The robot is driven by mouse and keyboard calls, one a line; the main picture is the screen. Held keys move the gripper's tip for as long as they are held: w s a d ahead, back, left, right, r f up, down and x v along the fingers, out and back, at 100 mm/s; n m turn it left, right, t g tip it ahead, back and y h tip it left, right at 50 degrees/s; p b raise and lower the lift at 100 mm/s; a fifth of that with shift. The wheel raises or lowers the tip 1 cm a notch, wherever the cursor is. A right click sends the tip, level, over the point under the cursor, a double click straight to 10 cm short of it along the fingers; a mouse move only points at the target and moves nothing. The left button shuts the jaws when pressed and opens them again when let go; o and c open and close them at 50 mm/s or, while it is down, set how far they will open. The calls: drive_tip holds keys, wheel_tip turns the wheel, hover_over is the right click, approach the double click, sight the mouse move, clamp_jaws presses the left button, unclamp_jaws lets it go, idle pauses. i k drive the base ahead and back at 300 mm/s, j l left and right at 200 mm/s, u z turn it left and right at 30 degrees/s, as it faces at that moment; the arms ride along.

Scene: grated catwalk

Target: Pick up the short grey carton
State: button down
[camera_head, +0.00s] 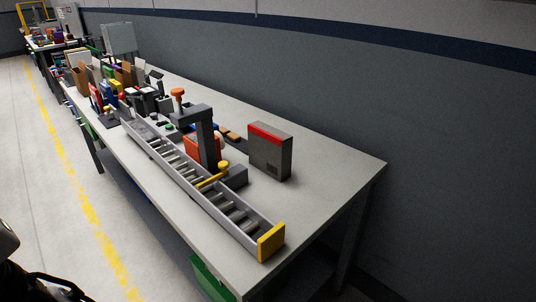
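A grey carton (270,154) with a red band along its top front stands upright on the grey workbench (324,179), towards its near right end. It is a squat, boxy shape and its front and right side show. At the lower left corner, dark parts of my own arm show, with a black curved piece that may be part of my gripper (55,288). It is cut off by the picture edge, so its fingers cannot be made out. It is far from the carton, off the bench.
A long grey roller tray (248,224) with a yellow end plate runs along the bench's front edge. A dark grey post fixture (206,138) stands just left of the carton. Several boxes and tools crowd the far end. The bench is clear right of the carton; a wall runs behind.

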sight(276, 161)
drive_tip(key=i+l+u, duration=0.35)
drive_tip(key=l, duration=0.7)
drive_tip(key=i+l+u, duration=0.1)
drive_tip(key=l+u, duration=0.3)
drive_tip(key=l, duration=0.6)
drive_tip(key=l+u, duration=0.35)
drive_tip(key=l, duration=0.75)
drive_tip(key=i, duration=0.95)
